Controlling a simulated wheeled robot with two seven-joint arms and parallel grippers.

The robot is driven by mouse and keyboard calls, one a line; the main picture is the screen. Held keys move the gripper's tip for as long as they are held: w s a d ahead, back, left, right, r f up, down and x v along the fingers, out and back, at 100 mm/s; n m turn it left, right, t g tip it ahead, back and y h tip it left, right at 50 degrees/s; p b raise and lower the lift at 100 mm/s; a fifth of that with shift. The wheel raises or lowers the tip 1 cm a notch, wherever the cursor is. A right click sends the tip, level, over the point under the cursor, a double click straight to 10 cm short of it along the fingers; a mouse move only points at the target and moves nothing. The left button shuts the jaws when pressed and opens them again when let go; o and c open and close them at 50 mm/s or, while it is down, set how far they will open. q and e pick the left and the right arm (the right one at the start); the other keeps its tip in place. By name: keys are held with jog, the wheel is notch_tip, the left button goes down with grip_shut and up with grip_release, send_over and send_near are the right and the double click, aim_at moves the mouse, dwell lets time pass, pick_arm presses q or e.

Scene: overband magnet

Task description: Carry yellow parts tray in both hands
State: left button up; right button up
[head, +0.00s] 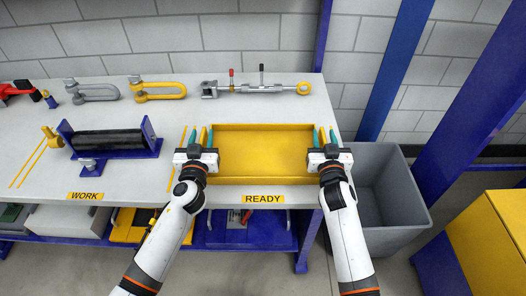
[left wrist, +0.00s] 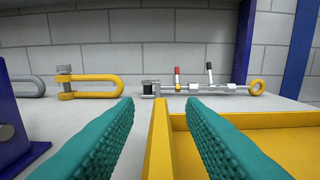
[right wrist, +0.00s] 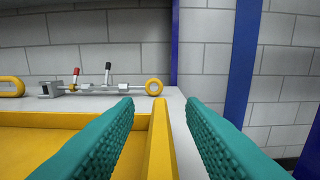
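The empty yellow parts tray (head: 264,153) lies flat on the grey bench at the READY label. My left gripper (head: 201,136) is at the tray's left side, its teal fingers open on either side of the left wall (left wrist: 160,140), with a gap to each finger. My right gripper (head: 324,135) stands the same way at the right side, open around the right wall (right wrist: 159,140) without visibly pressing on it. The tray floor also shows in both wrist views.
A turnbuckle-like rod (head: 258,88) with red and black handles lies behind the tray. Yellow (head: 158,90) and grey shackles (head: 95,93) and a black roller in a blue frame (head: 108,143) are to the left. A grey bin (head: 385,190) stands right of the bench, beside blue posts.

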pick_arm(q)
jog(key=shift+c, duration=0.6)
pick_arm(e)
jog(key=shift+c, duration=0.6)
pick_arm(q)
grip_shut()
pick_arm(e)
grip_shut()
pick_arm(q)
jog(key=shift+w+r, duration=0.1)
jog(key=shift+r, duration=0.1)
pick_arm(e)
jog(key=shift+w+r, duration=0.1)
jog(key=shift+r, duration=0.1)
